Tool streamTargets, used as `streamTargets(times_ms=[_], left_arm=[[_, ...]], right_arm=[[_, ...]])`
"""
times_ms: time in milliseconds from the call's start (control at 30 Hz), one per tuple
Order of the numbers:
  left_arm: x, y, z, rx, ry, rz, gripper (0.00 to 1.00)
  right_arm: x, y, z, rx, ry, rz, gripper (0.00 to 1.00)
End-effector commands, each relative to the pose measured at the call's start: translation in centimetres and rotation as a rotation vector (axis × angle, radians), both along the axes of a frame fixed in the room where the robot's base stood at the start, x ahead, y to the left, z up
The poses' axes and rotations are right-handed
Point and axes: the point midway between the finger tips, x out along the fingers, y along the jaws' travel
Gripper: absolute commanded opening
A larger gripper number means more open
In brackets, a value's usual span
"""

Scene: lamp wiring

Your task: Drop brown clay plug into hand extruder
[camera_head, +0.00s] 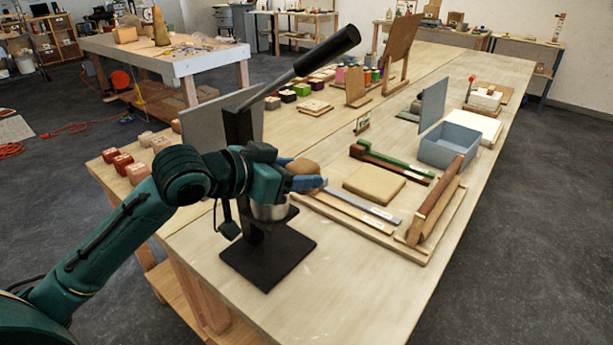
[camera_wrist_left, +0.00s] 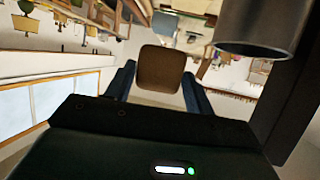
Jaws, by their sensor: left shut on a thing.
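The brown clay plug (camera_head: 304,167) is held between the blue fingers of my left gripper (camera_head: 307,181), which is shut on it. In the left wrist view the plug (camera_wrist_left: 160,68) shows as a rounded brown block between both fingers. The hand extruder (camera_head: 238,128) is a black stand with a long lever raised to the upper right and a square base on the table. Its metal barrel (camera_head: 270,211) sits just below my gripper, partly covered by it. In the left wrist view the barrel (camera_wrist_left: 258,30) is at the upper right, apart from the plug. My right gripper is not in view.
A blue-grey bin (camera_head: 449,146) stands farther back. Reddish blocks (camera_head: 124,163) lie at the left edge. The table's front right is bare.

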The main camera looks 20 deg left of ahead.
Motion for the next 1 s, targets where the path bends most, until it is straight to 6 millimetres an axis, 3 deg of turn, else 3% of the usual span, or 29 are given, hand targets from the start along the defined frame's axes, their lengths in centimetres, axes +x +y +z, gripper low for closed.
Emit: streamTargets(times_ms=[867, 1000], left_arm=[[2.9, 8.4, 0.1, 0.000, -0.002, 0.004, 0.18], [3.0, 8.5, -1.2, -0.002, -0.002, 0.001, 0.18]], right_arm=[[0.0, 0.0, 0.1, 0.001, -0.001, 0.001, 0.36], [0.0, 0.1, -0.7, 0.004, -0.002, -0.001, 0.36]])
